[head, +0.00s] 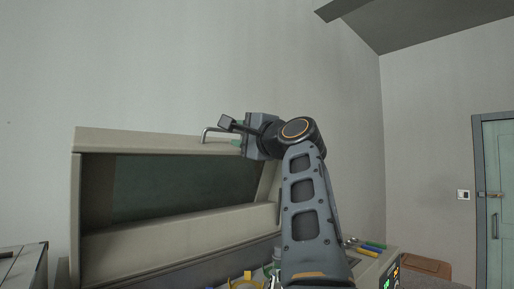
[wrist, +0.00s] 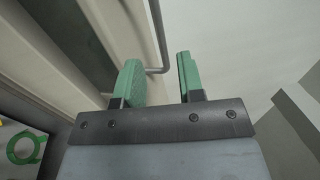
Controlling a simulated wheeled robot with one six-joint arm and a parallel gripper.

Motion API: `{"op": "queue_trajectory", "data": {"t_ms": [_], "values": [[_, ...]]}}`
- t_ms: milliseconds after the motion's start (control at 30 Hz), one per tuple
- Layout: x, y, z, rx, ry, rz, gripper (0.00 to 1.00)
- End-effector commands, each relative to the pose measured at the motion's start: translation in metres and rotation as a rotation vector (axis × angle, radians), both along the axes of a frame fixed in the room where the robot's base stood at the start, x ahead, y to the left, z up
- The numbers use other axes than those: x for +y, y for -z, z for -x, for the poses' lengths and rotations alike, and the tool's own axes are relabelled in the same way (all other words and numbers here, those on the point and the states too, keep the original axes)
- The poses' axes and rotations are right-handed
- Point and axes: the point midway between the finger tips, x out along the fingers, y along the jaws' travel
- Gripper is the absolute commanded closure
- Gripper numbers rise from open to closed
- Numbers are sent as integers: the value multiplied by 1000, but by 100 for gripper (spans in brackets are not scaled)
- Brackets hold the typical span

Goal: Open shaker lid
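The shaker lid (head: 140,141) is a beige frame around a dark window, at the left of the head view. It looks raised and steeply tilted, with a grey bar handle (head: 208,130) on its top edge. My gripper (head: 237,134) is at the right end of this handle. In the wrist view the two green fingers of my gripper (wrist: 160,78) are apart. The lid frame (wrist: 110,30) also shows at upper left.
The shaker body has a panel with lit green and red marks (head: 391,274) at lower right. Blue and yellow tools (head: 370,249) lie near it. A yellow item (head: 243,281) shows low in front. A grey box (head: 22,262) stands at far left. The space above the lid is clear.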

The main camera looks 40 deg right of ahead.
Motion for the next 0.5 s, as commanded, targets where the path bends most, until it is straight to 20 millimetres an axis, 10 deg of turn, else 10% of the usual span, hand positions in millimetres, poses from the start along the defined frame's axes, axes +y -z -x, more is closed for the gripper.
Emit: {"op": "queue_trajectory", "data": {"t_ms": [500], "values": [[-2, 12, 63, 0, 1, 0, 65]]}}
